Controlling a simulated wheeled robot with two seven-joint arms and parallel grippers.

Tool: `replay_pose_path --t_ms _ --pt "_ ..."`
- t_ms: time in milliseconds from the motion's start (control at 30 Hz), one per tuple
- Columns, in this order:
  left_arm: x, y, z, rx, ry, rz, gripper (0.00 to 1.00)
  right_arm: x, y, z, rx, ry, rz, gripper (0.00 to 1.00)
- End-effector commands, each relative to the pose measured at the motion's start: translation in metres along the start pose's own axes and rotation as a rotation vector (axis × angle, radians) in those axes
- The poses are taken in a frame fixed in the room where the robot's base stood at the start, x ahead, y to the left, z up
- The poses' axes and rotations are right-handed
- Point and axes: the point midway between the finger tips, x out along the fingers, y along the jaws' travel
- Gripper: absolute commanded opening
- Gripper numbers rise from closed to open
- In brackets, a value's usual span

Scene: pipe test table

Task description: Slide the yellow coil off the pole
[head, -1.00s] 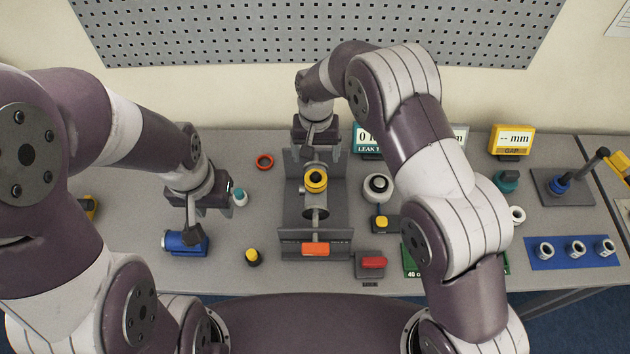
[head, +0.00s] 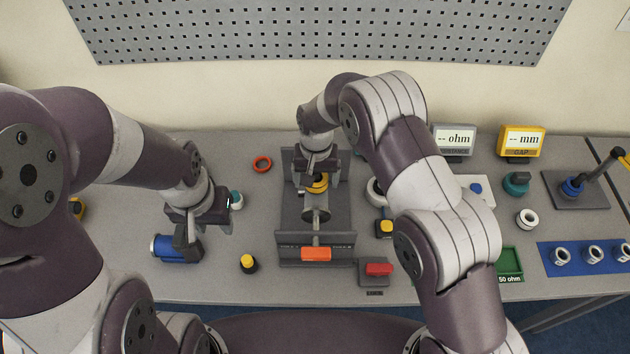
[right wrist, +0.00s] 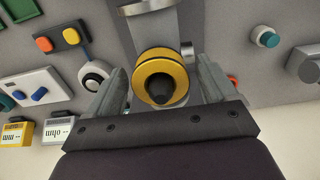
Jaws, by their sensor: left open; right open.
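The yellow coil (head: 316,185) is in the grey fixture in the middle of the table. In the right wrist view the coil (right wrist: 160,66) surrounds the dark round tip of the pole (right wrist: 160,90). My right gripper (right wrist: 160,76) is open, with one finger on each side of the coil and a visible gap to it. In the head view this gripper (head: 316,176) hides part of the coil. My left gripper (head: 190,238) is open at the left, close to a blue cylinder (head: 172,249); I cannot tell whether they touch.
The grey fixture (head: 290,225) has an orange block (head: 316,254) at its front. A red switch (head: 378,269) and a yellow button (head: 386,227) stand to its right.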

Motion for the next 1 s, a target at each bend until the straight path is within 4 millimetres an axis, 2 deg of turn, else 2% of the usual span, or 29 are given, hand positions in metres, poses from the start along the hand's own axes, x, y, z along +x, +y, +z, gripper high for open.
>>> replay_pose_path --t_ms 33,200,433,1000 --pt "0.000 0.000 0.000 0.000 0.000 0.000 0.43 0.000 0.000 0.000 0.000 0.000 0.000 0.82" --pt "0.000 0.000 0.000 0.000 0.000 0.000 0.43 0.000 0.000 0.000 0.000 0.000 0.000 0.27" --pt "-0.002 0.000 0.000 0.000 0.000 0.000 0.43 -0.004 0.000 0.000 0.000 0.001 0.000 0.26" --pt "-0.021 0.000 -0.002 0.000 0.000 0.000 0.43 -0.033 0.000 0.000 0.000 0.001 0.000 0.26"
